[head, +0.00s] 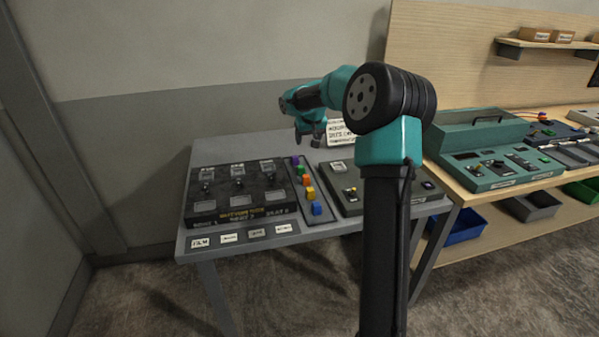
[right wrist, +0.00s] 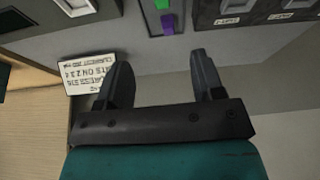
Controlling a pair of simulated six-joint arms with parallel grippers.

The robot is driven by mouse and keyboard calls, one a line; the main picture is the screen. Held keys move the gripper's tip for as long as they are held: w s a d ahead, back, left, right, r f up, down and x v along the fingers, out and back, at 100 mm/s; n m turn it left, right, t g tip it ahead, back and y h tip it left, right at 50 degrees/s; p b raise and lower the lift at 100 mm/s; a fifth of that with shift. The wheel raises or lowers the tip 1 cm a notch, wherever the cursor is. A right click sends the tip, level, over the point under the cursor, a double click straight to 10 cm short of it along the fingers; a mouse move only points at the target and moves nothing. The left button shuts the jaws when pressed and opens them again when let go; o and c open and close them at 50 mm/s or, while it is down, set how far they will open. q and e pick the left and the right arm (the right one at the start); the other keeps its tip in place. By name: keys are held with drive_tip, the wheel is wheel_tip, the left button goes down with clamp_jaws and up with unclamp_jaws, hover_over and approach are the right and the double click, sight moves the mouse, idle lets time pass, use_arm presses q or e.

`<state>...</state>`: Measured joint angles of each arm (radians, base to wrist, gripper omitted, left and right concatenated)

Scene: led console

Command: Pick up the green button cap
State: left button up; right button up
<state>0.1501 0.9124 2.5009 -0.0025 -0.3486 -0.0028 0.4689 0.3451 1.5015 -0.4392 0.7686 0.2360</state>
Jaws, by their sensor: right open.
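The green button cap (head: 300,170) sits in a row of coloured caps on a narrow strip between two dark panels on the grey table. It shows at the top of the right wrist view (right wrist: 161,4), behind the purple cap (right wrist: 167,24). My right gripper (head: 311,137) is open and empty, above the table's back part, a little beyond and right of the caps. In the right wrist view its two fingers (right wrist: 158,75) stand apart with nothing between them. My left gripper does not show.
A dark console panel (head: 190,213) lies left of the cap strip, and another panel (head: 345,205) lies right. A white sign (head: 338,136) stands behind, close to my gripper. A wooden bench with a green case (head: 490,180) is at the right.

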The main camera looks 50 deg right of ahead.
hover_over(301, 167)
drive_tip(key=s, duration=0.2)
drive_tip(key=f, duration=1.1)
drive_tip(key=shift+w+a+f, duration=0.1)
drive_tip(key=shift+a+f, duration=0.1)
drive_tip(key=shift+a, duration=0.1)
drive_tip(key=shift+x, duration=2.6)
drive_tip(key=shift+a, duration=0.1)
drive_tip(key=c, duration=1)
drive_tip(key=shift+r, duration=0.1)
wheel_tip(301, 167, up, 10)
